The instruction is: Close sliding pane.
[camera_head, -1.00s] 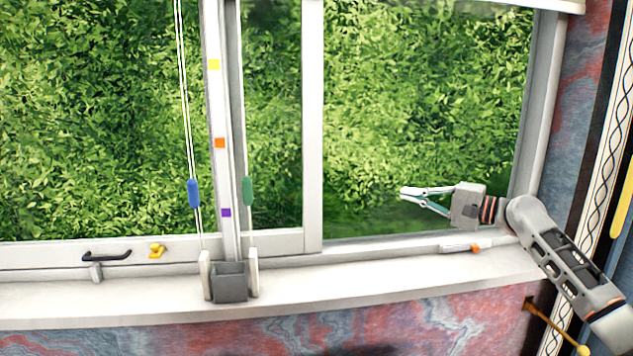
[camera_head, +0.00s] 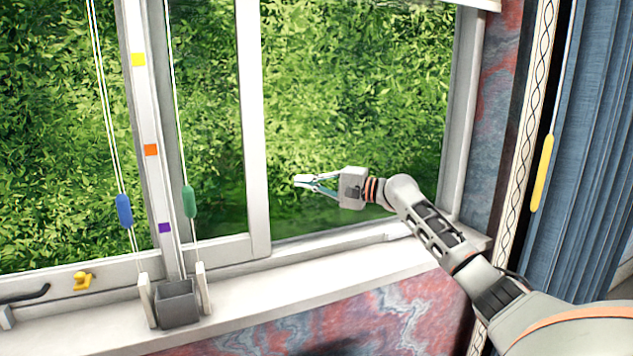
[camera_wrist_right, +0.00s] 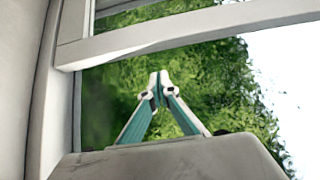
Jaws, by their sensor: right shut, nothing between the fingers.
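The sliding pane has a white frame. Its right upright (camera_head: 253,130) stands left of centre in the head view, with an open gap between it and the right window jamb (camera_head: 460,120). My right gripper (camera_head: 297,181) is in front of this gap, to the right of the upright and apart from it in the picture. Its fingers point left and are shut and empty. In the right wrist view its fingertips (camera_wrist_right: 158,80) meet below a white frame bar (camera_wrist_right: 190,32). My left gripper is not in view.
Blind cords with a blue toggle (camera_head: 124,210) and a green toggle (camera_head: 189,201) hang at the left. A grey box (camera_head: 177,303) stands on the sill (camera_head: 290,276). A yellow latch (camera_head: 82,281) is at the lower left. A blue curtain (camera_head: 600,150) hangs at the right.

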